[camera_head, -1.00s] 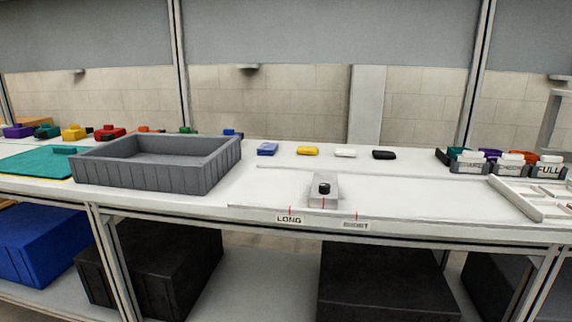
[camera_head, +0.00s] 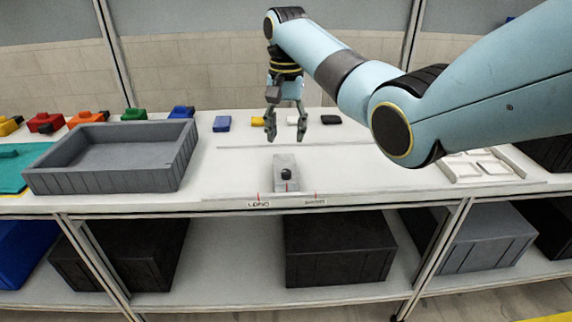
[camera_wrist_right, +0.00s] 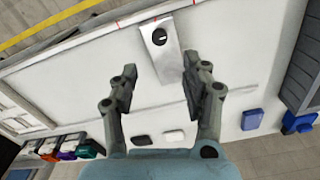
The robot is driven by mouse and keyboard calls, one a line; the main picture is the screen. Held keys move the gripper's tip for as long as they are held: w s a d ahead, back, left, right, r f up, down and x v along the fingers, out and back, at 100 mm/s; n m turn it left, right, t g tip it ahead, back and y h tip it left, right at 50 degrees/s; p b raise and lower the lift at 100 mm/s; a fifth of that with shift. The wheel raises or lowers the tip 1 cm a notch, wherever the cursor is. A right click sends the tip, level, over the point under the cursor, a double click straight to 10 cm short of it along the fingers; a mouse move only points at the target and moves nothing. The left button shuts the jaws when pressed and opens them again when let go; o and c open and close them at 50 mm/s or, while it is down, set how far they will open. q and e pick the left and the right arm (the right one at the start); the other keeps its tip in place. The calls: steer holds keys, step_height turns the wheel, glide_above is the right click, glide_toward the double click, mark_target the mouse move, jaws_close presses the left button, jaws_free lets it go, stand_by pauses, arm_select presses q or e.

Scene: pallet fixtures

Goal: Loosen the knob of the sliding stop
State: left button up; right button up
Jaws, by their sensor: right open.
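The sliding stop (camera_head: 283,162) is a light grey block at the front of the white bench, just behind the LONG and SHORT labels. Its round black knob (camera_head: 286,174) sits on top, towards the front edge. The stop (camera_wrist_right: 163,62) and its knob (camera_wrist_right: 159,37) also show in the right wrist view, beyond the fingertips. My right gripper (camera_head: 286,138) is open and empty, above and behind the stop, fingers pointing down. In the right wrist view its two fingers (camera_wrist_right: 158,83) are spread wide, apart from the knob. My left gripper is not in view.
A grey crate (camera_head: 181,172) stands to the left of the stop. Blue (camera_head: 222,124), yellow (camera_head: 258,121), white and black (camera_head: 331,120) small pieces lie at the back. White trays (camera_head: 497,178) are at the right. The bench around the stop is clear.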

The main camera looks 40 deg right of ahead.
mark_target(286, 171)
step_height(286, 171, down, 10)
steer(key=shift+f+b, duration=0.25)
steer(key=shift+b, duration=0.25)
steer(key=shift+c, duration=0.4)
jaws_close()
